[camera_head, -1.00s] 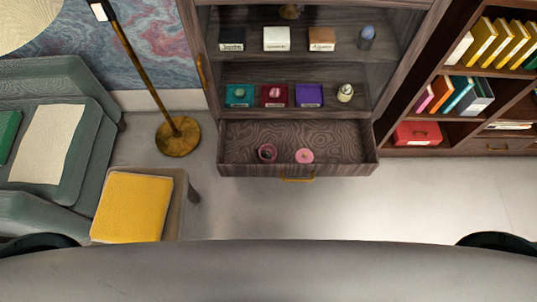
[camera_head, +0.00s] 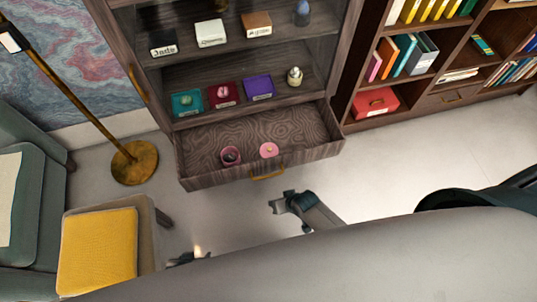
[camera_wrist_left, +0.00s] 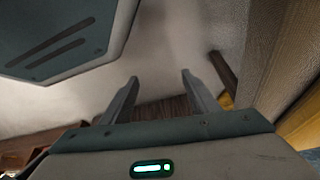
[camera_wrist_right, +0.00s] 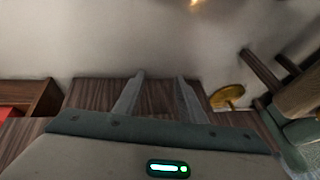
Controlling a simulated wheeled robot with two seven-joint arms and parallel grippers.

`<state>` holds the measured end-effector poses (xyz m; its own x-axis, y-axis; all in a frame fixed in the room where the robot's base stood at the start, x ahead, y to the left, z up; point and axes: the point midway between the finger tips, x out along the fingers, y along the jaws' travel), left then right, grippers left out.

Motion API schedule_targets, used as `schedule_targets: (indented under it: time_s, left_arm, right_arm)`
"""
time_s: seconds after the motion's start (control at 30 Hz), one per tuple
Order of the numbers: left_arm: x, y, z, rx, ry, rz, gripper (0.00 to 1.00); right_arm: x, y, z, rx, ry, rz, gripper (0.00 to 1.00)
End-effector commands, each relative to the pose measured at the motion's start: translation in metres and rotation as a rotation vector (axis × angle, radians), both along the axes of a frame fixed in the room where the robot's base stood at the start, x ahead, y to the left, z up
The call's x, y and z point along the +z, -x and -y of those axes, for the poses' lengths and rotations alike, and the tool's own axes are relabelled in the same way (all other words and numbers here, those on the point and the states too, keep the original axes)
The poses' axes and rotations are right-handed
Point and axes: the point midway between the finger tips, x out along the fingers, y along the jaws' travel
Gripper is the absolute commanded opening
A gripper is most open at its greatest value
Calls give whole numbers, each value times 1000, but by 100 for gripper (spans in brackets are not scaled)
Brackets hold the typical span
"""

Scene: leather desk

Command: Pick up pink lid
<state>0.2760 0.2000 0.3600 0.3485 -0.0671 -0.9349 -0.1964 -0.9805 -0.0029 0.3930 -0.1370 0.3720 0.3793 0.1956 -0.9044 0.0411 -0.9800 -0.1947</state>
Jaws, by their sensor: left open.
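The pink lid (camera_head: 268,150) is round and flat, with a small knob at its middle. My left gripper (camera_head: 187,260) shows only in part at the lower edge, near the stool. Its fingers (camera_wrist_left: 160,85) stand apart and empty in the left wrist view. My right gripper (camera_head: 276,203) is in front of the drawer, below the lid in the picture. Its fingers (camera_wrist_right: 163,85) stand apart and empty. The wrist views do not show the lid.
Shelves with small boxes (camera_head: 222,94) rise behind the drawer. A brass lamp (camera_head: 134,163) and a stool with a yellow cushion (camera_head: 98,250) stand on the left. A bookcase (camera_head: 362,103) stands on the right. The floor before the bookcase (camera_head: 395,165) is clear.

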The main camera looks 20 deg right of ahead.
Motion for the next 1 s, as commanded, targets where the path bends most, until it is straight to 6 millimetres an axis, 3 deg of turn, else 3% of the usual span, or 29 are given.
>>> schedule_targets:
  time_s: [0.03,0.1,0.4,0.5,0.77,1.0]
  left_arm:
    - [3,-7,-1,3,-2,1,55]
    - [18,-12,-2,6,-6,-7,55]
    - [80,-13,-9,18,-20,-43,55]
    - [93,-9,-11,20,-23,-54,55]
    - [110,1,-14,23,-28,-73,55]
    - [121,8,-16,25,-31,-88,55]
  right_arm:
    - [6,-18,-10,-7,-21,1,37]
    - [24,-33,-23,-18,-49,-15,37]
    - [100,-80,-82,-68,-150,-121,37]
    - [117,-93,-95,-101,-160,-168,37]
    - [141,-123,-100,-230,-122,-270,37]
    - [159,-154,-76,-403,-33,-320,37]
